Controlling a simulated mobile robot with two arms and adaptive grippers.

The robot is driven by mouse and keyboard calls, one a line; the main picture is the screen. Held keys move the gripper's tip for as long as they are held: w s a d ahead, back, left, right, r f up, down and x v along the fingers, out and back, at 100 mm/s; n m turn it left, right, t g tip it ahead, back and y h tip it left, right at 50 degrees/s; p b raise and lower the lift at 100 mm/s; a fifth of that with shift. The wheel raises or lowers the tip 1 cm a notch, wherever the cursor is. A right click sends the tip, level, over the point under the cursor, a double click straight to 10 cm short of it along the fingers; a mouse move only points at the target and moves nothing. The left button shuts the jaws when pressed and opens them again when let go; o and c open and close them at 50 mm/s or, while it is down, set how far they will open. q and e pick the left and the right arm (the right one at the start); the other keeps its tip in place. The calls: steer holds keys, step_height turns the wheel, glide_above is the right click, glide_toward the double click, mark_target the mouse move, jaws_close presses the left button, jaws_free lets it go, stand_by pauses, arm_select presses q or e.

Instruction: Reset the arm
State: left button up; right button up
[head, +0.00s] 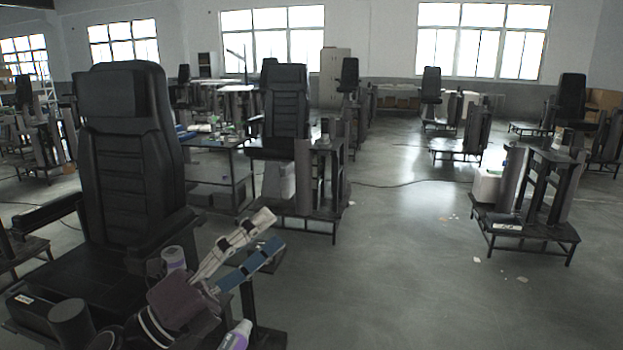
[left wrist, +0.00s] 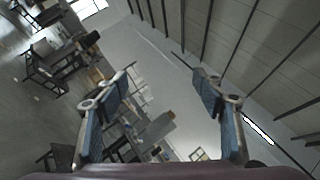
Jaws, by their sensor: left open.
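My left gripper (head: 268,231) is at the lower middle of the head view, raised and pointing up to the right. Its two fingers have pale links and blue pads. They stand apart with nothing between them. In the left wrist view the open left gripper (left wrist: 163,72) frames only the distant room, tilted, with the ceiling at right. My right gripper is not in view.
A large black chair (head: 125,150) stands close at left, beside my left arm. Another black chair (head: 286,100) and a dark lift-column stand (head: 320,185) are farther back. A low platform with columns (head: 530,228) stands at right. The grey floor (head: 410,270) between is mostly clear.

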arm_select(q)
steer(key=a+f+n+y, duration=0.4)
steer(key=f+n+y, duration=0.2)
steer(key=f+n, duration=0.25)
steer(key=s+a+f+n+y, duration=0.1)
steer(key=a+f+n+y, duration=0.45)
steer(key=f+n, duration=0.3)
steer(key=a+f+n+y, duration=0.4)
steer(key=f+n+y, duration=0.2)
steer(key=f+n, duration=0.3)
steer(key=s+f+n+g, duration=0.3)
steer(key=s+f+g, duration=0.2)
steer(key=s+f, duration=0.65)
steer(key=s+f+n+g, duration=0.3)
steer(key=s+f+g, duration=0.35)
steer(key=s, duration=0.85)
step_height(320, 180, down, 29)
steer(key=s, duration=0.2)
steer(key=s+a+f+g, duration=0.1)
steer(key=s+a+f, duration=0.1)
steer(key=s+f, duration=1.3)
steer(key=shift+s+a+m+y, duration=0.35)
steer(key=shift+s+y, duration=0.1)
steer(key=shift+s, duration=0.25)
